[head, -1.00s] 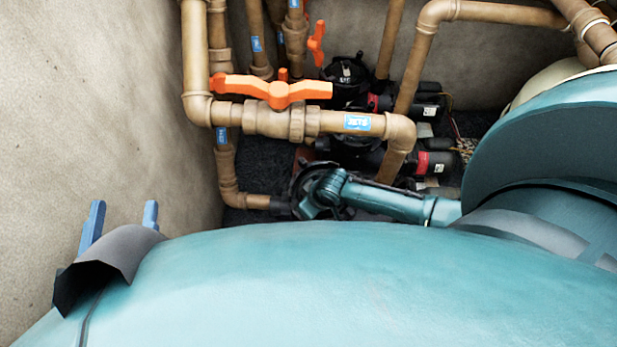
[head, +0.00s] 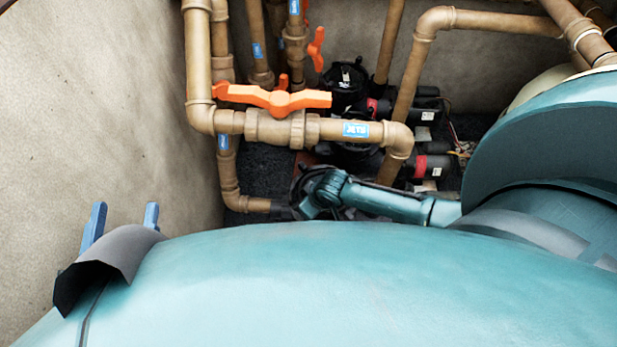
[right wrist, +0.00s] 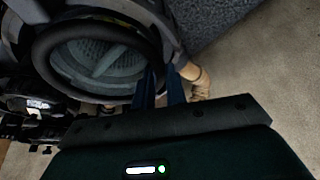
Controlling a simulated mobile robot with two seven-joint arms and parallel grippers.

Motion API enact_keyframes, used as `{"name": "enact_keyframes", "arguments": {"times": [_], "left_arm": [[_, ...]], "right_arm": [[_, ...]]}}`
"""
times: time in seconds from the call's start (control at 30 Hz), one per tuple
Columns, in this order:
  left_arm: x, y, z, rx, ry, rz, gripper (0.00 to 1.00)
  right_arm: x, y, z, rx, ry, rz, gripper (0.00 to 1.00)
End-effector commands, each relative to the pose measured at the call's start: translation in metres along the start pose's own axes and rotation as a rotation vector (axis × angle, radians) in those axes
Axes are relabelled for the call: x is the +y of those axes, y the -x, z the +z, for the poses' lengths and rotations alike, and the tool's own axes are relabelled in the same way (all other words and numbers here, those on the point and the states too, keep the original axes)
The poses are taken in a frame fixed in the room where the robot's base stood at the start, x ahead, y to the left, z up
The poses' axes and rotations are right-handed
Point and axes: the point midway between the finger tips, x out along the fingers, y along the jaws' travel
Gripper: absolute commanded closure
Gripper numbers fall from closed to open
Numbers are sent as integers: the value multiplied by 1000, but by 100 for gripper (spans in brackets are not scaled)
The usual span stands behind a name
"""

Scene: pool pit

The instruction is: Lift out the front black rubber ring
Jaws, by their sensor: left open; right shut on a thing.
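In the right wrist view the black rubber ring (right wrist: 42,62) is a dark round band at the mouth of a black pump housing with a grey ribbed basket (right wrist: 100,62) inside. My right gripper (right wrist: 161,78) has its two dark blue fingers shut on the ring at its right side. I cannot tell if the ring is clear of the housing. In the head view my right arm reaches down over the front pump (head: 299,186), and its fingers and the ring are hidden or too dark to tell. My left gripper (head: 122,220) is open and empty, near the left wall.
Brown pipes with an orange valve handle (head: 275,99) cross above the pumps. A second black pump (head: 345,82) stands behind, with loose wires (head: 460,148) at the right. A beige wall (head: 95,120) closes the left side. Dark gravel (head: 258,170) covers the pit floor.

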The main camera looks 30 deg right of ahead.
Motion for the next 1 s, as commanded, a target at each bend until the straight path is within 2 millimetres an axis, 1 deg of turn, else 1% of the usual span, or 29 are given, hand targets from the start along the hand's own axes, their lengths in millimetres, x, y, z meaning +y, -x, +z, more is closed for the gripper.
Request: {"name": "enact_keyframes", "arguments": {"times": [0.2,0.6,0.7,1.0], "left_arm": [[-2,-4,-18,4,-1,-1,50],[-6,-10,-46,6,-1,-1,50],[-6,-10,-49,6,-1,-1,50],[-6,-10,-48,6,0,-1,50]], "right_arm": [[0,14,-6,1,-1,0,100],[0,36,-15,0,-1,0,100],[0,38,-16,0,0,0,100],[0,37,-15,0,0,0,100]]}}
